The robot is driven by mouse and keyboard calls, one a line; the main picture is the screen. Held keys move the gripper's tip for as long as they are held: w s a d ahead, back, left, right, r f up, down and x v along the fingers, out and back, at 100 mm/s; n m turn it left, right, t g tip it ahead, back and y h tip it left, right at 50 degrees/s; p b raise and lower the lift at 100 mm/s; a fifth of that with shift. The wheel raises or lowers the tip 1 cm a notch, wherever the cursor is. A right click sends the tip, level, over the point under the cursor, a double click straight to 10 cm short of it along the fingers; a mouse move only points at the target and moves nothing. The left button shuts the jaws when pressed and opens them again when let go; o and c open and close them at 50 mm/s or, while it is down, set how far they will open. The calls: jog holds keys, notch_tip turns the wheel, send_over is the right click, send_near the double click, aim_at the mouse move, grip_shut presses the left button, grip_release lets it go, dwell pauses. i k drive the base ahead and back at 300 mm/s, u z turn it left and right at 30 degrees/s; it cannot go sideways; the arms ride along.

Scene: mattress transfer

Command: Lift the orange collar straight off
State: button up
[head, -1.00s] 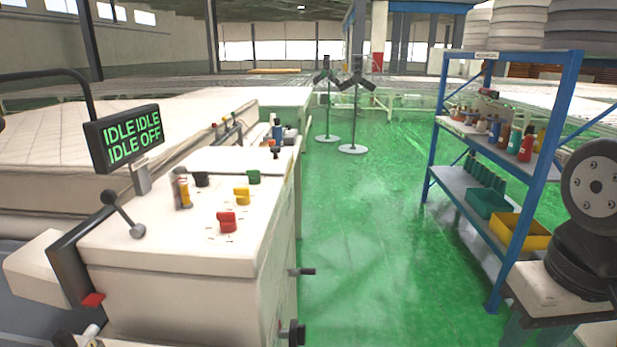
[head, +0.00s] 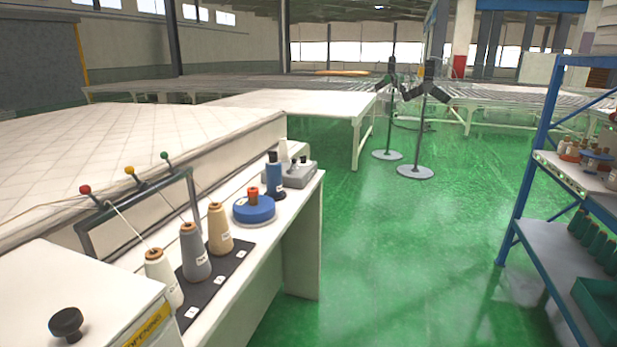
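A small orange-red ring-like piece (head: 253,195) stands on top of a round blue disc (head: 254,211) on the narrow white bench. It looks like the orange collar; it is too small to see how it sits on the disc. A dark blue bottle-like item (head: 275,178) with a black top stands just behind it. My gripper is not in view.
Three thread cones, white (head: 162,280), grey (head: 195,254) and tan (head: 219,230), stand on a dark strip in front of the disc. A thread frame (head: 142,215) is left. Green floor (head: 400,260) is clear between bench and blue shelf rack (head: 530,170).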

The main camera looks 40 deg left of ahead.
aim_at(252, 194)
jog(key=u, duration=0.15)
jog(key=i, duration=1.8)
jog(key=u, duration=1.5)
jog(key=i, duration=1.35)
jog(key=u, duration=0.9)
